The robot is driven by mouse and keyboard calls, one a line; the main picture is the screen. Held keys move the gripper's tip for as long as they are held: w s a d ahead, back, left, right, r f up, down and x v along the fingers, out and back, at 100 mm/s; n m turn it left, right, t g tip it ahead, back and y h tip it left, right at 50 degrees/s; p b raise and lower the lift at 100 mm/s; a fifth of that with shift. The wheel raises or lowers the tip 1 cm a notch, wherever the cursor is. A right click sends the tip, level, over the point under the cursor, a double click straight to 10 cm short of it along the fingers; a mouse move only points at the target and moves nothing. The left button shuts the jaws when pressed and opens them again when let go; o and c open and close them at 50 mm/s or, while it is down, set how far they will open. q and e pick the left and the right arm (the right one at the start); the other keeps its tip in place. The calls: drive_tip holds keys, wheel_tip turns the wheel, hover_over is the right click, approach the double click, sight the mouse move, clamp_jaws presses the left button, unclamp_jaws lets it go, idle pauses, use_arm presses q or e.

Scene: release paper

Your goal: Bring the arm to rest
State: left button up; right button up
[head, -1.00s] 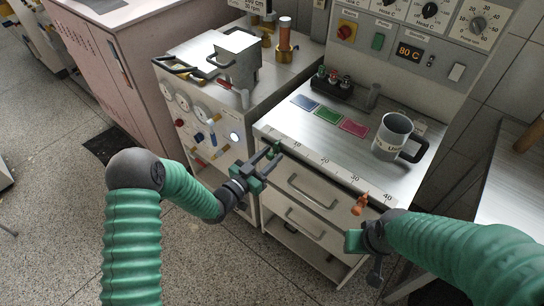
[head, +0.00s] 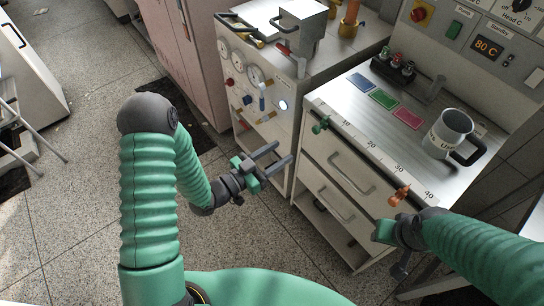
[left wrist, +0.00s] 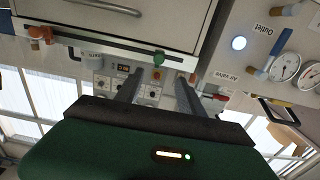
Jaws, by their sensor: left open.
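My left gripper (head: 277,158) is open and empty, held in front of the drawer unit, to the left of its top drawer. Its two dark fingers point toward the gauge cabinet and the drawer unit. In the left wrist view the same two fingers (left wrist: 158,88) are spread with nothing between them. My left arm (head: 150,190) is bent, with green ribbed sleeves. My right gripper (head: 392,248) is at the lower right, below the orange knob; its fingers are partly hidden.
The steel worktop (head: 385,135) carries blue, green and red cards and a mug (head: 447,135). A green knob (head: 321,125) and an orange knob (head: 399,195) sit on its front rail. The gauge cabinet (head: 262,95) stands left. Speckled floor (head: 75,200) is open at left.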

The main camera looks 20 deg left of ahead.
use_arm(q)
drive_tip(key=shift+v, duration=1.1)
drive_tip(key=shift+w, duration=0.15)
drive_tip(key=a+n+g+y+p, duration=0.2)
drive_tip(key=a+g+y+p, duration=0.3)
drive_tip(key=y, duration=0.3)
drive_tip(key=s+r+n+g+y+p, duration=0.1)
drive_tip(key=s+r+n+g, duration=0.4)
drive_tip(key=s, duration=0.9)
drive_tip(key=shift+s+a+r+g+y, duration=0.3)
drive_tip(key=shift+a+r+g+y, duration=0.15)
drive_tip(key=shift+g+y, duration=0.45)
